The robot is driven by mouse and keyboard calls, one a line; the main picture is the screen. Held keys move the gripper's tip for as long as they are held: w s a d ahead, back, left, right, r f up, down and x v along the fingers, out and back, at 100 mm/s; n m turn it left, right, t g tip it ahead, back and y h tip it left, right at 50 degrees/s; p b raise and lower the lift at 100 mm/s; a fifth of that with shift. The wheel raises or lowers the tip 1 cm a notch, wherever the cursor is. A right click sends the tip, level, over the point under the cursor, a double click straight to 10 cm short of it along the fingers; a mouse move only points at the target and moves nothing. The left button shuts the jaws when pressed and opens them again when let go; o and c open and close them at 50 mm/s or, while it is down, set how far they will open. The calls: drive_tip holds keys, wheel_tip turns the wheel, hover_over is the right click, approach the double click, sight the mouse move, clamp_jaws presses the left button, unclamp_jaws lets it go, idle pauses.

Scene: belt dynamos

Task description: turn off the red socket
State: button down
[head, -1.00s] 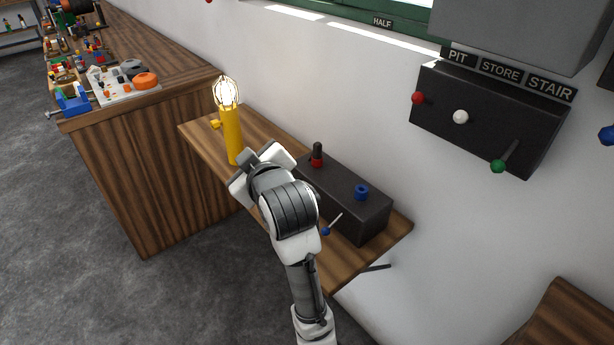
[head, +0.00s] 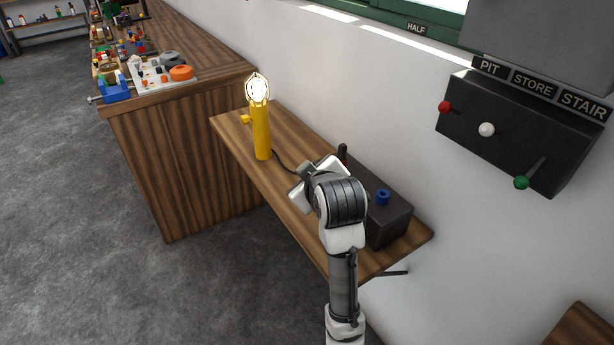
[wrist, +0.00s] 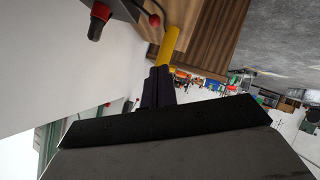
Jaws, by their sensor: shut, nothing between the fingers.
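A dark box (head: 393,222) sits on the wooden shelf, with a blue socket (head: 382,197) on top. The red socket (wrist: 101,11) with a black plug (wrist: 95,31) in it shows in the wrist view; in the head view my arm mostly hides it, leaving the black plug top (head: 343,151). A short lever with a red ball (wrist: 154,20) sticks out of the box's side beside the red socket. My gripper (wrist: 160,73) is shut and empty, pointing along the shelf towards the yellow lamp, with the red ball a little beyond its tips. The head view hides the fingers.
The yellow lamp (head: 261,135) stands lit on the shelf (head: 285,196), its cable running towards the box. A wall panel (head: 518,135) with red, white and green knobs hangs at right. A cluttered workbench (head: 190,150) stands at left; the floor before the shelf is clear.

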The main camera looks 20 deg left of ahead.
drive_tip(key=w+a+f+p, duration=0.2)
drive_tip(key=w+f, duration=0.4)
drive_tip(key=shift+w+a+f, duration=0.35)
drive_tip(key=shift+w, duration=0.05)
drive_tip(key=shift+f, duration=0.1)
drive_tip(key=shift+s+a+f+n+b, duration=0.15)
drive_tip(key=shift+n+b, duration=0.15)
drive_tip(key=shift+b, duration=0.3)
